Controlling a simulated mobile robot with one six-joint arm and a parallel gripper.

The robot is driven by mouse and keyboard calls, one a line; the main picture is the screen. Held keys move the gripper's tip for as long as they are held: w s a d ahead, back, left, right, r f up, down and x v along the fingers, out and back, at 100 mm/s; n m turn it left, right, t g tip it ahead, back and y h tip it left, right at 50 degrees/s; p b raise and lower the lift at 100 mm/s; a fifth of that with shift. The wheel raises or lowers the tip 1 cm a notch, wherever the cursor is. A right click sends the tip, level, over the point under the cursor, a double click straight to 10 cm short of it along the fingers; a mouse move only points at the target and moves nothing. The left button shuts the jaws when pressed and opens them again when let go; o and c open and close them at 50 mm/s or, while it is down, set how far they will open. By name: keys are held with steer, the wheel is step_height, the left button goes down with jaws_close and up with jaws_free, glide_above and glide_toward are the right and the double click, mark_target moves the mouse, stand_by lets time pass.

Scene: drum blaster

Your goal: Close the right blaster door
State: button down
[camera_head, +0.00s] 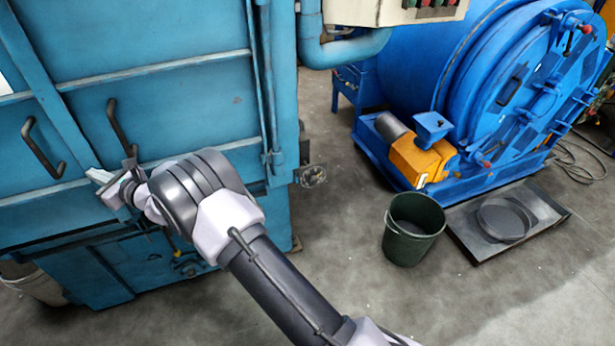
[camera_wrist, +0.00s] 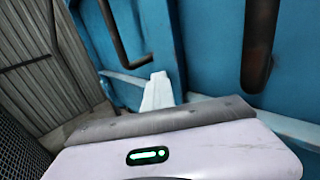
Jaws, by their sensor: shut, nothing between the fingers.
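The teal blaster cabinet fills the left of the head view, with its right door (camera_head: 175,105) and a strip of its left door (camera_head: 18,120). The right door looks flush or nearly so; I cannot tell whether it is fully shut. Its dark bar handle (camera_head: 120,128) is upright near the seam, and the left door's handle (camera_head: 43,148) is beside it. My gripper (camera_head: 108,188) is shut and empty, just below the handles and close to the door face. In the wrist view, its pale fingers (camera_wrist: 158,92) lie between two dark handles; contact with the door is unclear.
A blue drum machine (camera_head: 470,70) with an orange motor (camera_head: 420,158) stands at the right. A dark green bucket (camera_head: 412,228) and a low tray (camera_head: 540,205) are on the floor. Open concrete floor lies right of the cabinet. A pale bucket (camera_head: 38,282) is at lower left.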

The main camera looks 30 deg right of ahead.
steer(key=p+v, duration=0.2)
steer(key=v, duration=1.5)
steer(key=s+a+r+n+g+y+b, duration=0.1)
steer(key=s+a+r+n+g+y, duration=0.45)
steer(key=s+r+n, duration=0.35)
steer(key=s+d+r+n+g+h+b, duration=0.1)
steer(key=s+n+g+h, duration=0.2)
steer(key=s, duration=0.5)
steer(key=s+d+r+n+g+h+b, duration=0.15)
steer(key=s+n+g, duration=0.3)
steer(key=s, duration=0.45)
steer(key=s+d+f+n+t+h+b, duration=0.1)
steer(key=s+d+n+h, duration=0.3)
steer(key=d, duration=0.5)
steer(key=s+d+f+n+t+h+b, duration=0.1)
steer(key=s+d+h, duration=0.4)
steer(key=d, duration=0.5)
steer(key=f+n+t, duration=0.1)
steer(key=n+t, duration=0.1)
steer(key=shift+s+d+f+n+h, duration=0.3)
steer(key=shift+s+f+n, duration=0.05)
steer(key=shift+s+f, duration=0.05)
